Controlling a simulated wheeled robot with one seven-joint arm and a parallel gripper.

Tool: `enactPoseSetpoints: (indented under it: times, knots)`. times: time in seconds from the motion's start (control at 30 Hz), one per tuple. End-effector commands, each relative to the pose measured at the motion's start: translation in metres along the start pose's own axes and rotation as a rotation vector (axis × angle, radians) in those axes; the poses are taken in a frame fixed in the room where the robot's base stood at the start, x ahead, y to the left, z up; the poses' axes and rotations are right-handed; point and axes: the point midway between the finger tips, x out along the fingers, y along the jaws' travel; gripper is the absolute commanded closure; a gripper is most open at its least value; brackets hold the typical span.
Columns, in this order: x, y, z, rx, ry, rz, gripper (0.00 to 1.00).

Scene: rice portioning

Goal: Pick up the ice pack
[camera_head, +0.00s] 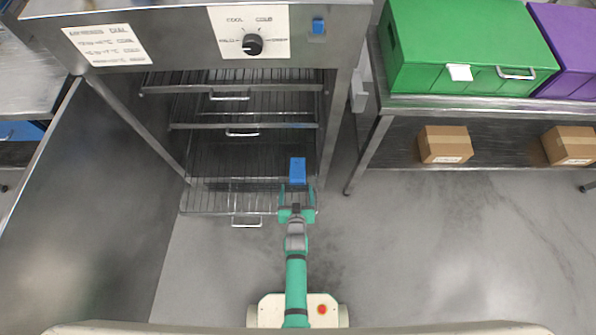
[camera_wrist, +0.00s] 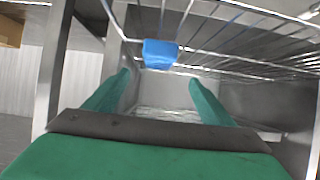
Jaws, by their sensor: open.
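A blue block, which looks like the ice pack (camera_head: 298,170), is at the right side of a low wire shelf (camera_head: 262,200) inside the open metal cabinet. It also shows in the wrist view as the blue ice pack (camera_wrist: 160,54), ahead of the fingers and slightly above their tips. My green gripper (camera_head: 297,196) is at the cabinet's front opening, just in front of the ice pack. In the wrist view my gripper (camera_wrist: 158,78) has its two fingers wide apart with nothing between them.
More wire shelves (camera_head: 243,126) sit above inside the cabinet. Its open door (camera_head: 90,190) stands at left, and its right post is close to my arm. A metal table (camera_head: 450,103) at right holds a green box (camera_head: 465,45); cardboard boxes (camera_head: 445,143) sit below. Floor at right is clear.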

Motion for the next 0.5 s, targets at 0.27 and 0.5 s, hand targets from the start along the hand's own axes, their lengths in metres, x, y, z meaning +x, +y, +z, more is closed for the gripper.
enactPoseSetpoints:
  times: [0.27, 0.5]
  knots:
    - [0.035, 0.001, -0.002, 0.0, -0.015, 0.002, 0.23]
    - [0.067, 0.001, -0.001, 0.002, -0.016, 0.002, 0.23]
